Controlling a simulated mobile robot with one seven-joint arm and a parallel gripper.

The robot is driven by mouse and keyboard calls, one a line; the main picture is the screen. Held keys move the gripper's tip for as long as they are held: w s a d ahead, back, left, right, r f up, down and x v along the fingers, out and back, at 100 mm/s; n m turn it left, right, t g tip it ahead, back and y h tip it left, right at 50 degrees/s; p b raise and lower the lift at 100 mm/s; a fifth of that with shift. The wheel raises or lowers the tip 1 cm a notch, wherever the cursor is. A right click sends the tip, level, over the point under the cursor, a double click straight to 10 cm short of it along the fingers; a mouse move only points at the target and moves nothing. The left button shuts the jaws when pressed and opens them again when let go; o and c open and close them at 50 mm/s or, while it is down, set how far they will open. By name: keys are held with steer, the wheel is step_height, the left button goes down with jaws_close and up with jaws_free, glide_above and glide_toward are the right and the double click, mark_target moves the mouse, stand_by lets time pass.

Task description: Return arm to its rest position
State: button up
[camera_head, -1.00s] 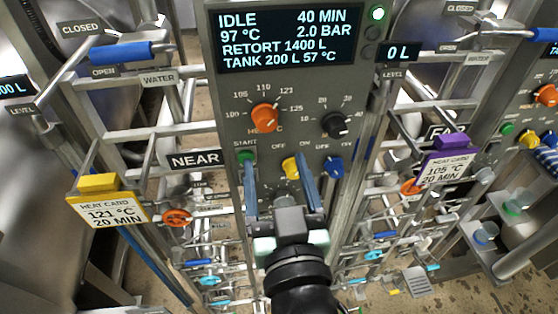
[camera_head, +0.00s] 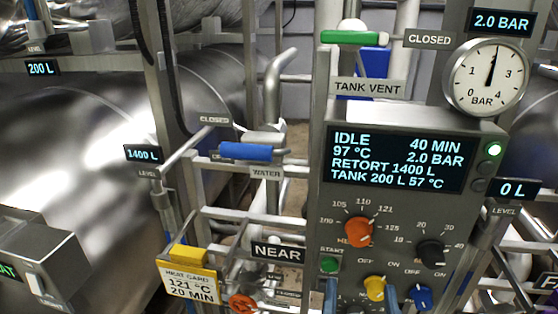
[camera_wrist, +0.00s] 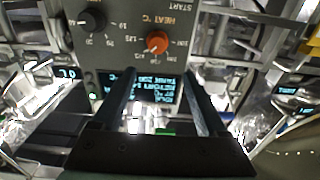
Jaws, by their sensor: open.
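My gripper (camera_head: 361,298) shows only its two blue-grey fingertips at the bottom edge of the head view, in front of the control panel's lower knobs. In the wrist view my gripper (camera_wrist: 160,88) is open, with nothing between its fingers. The control panel (camera_head: 400,215) stands behind it and shows upside down in the wrist view (camera_wrist: 120,50). Its display (camera_head: 397,160) reads idle, 97 °C, 2.0 bar, retort 1400 L, tank 200 L 57 °C. The rest of my arm is out of the head view.
An orange heat knob (camera_head: 358,232), black knob (camera_head: 431,253), yellow knob (camera_head: 374,288) and blue knob (camera_head: 418,297) crowd the panel. A yellow-topped heat card (camera_head: 190,283), blue water handle (camera_head: 245,152) and green vent handle (camera_head: 352,37) stick out around it. Pipes fill both sides.

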steer(key=w+a+r+n+t+y+b, duration=0.1)
steer(key=w+a+r+t+b, duration=0.15)
steer(key=r+b, duration=0.2)
steer(key=w+a+r+n+t+y+b, duration=0.1)
steer(key=a+r+t+b, duration=0.25)
steer(key=r, duration=0.25)
steer(key=s+a+r+t+y+b, duration=0.1)
steer(key=s+a+r+b, duration=0.1)
steer(key=r, duration=0.3)
steer(key=s+a+r+n+t+y+b, duration=0.1)
steer(key=s+a+r+t+b, duration=0.1)
steer(key=a+r, duration=0.2)
steer(key=shift+s+a+r+t+y, duration=0.2)
steer(key=shift+r+t+y, duration=0.15)
steer(key=shift+r, duration=0.5)
